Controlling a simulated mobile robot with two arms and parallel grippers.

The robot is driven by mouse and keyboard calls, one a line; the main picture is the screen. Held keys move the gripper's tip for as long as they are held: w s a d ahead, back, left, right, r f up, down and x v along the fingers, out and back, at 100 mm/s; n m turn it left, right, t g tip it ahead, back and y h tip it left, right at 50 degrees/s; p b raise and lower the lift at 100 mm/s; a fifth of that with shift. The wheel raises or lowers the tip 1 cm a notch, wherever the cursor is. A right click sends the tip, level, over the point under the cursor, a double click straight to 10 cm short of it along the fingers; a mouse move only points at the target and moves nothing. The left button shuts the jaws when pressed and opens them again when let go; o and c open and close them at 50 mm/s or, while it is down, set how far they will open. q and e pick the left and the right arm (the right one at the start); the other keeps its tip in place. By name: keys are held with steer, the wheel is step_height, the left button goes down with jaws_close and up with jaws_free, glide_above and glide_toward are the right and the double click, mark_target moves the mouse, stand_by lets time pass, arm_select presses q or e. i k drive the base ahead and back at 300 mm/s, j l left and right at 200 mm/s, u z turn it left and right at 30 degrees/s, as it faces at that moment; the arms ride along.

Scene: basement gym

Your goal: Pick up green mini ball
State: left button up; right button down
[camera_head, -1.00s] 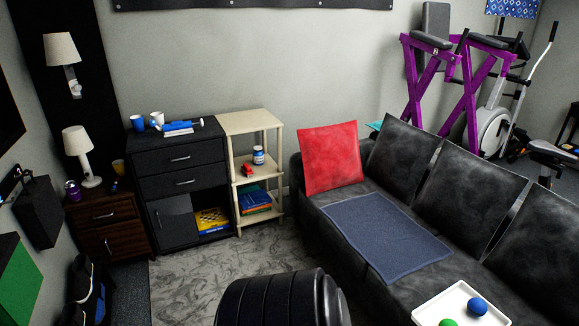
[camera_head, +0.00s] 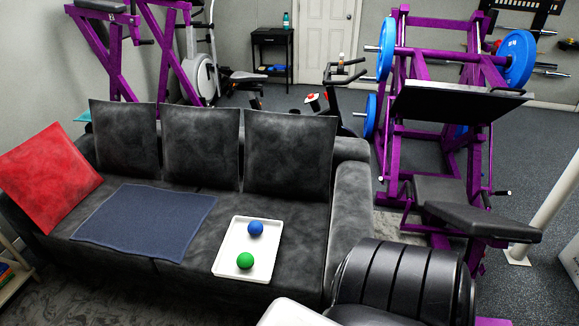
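The green mini ball (camera_head: 245,261) rests on a white rectangular tray (camera_head: 228,262), near the tray's front end. A blue ball (camera_head: 256,228) sits behind it on the same tray, apart from it. The tray lies on the right part of the seat of a dark grey sofa (camera_head: 305,215). Neither of my grippers shows in the head view.
A blue-grey cloth (camera_head: 145,220) and a red pillow (camera_head: 50,178) lie left on the sofa. A large black ribbed shape fills the bottom right, in front of the sofa's right end. Purple gym equipment (camera_head: 392,150) stands behind at right. Some carpet shows at lower left.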

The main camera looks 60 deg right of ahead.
mark_target(245, 261)
steer(key=z, duration=1.5)
